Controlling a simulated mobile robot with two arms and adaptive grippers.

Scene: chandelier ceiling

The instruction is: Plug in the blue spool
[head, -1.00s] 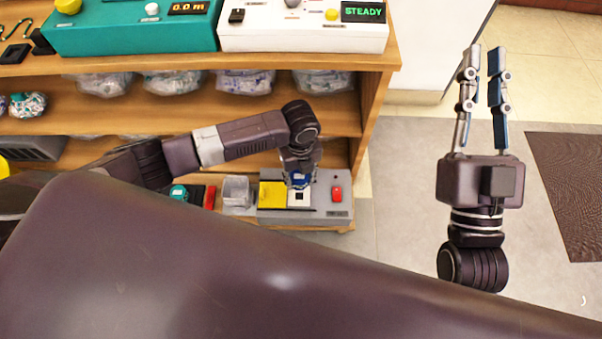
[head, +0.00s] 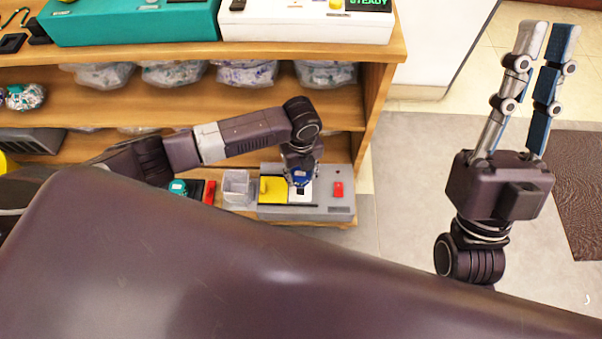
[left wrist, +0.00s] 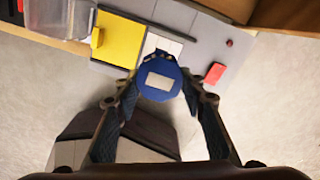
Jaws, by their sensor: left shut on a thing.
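The blue spool (left wrist: 159,72) is a round blue piece with a pale label. My left gripper (left wrist: 158,86) is shut on its sides. In the head view the blue spool (head: 300,178) shows at the end of my left gripper (head: 300,169), over the white strip (head: 305,195) of a grey device (head: 327,208). The device has a yellow plate (head: 273,188) left of the strip and a red switch (head: 338,189) on the right. I cannot tell whether the spool touches the device; its underside is hidden. My right gripper (head: 546,44) is raised, empty and open at the right.
The device stands on the low shelf, with a clear bin (head: 236,187) beside it on the left. Wooden shelves (head: 200,109) with bagged goods and two consoles rise behind. A dark mat (head: 580,190) lies on the floor at right, where there is free room.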

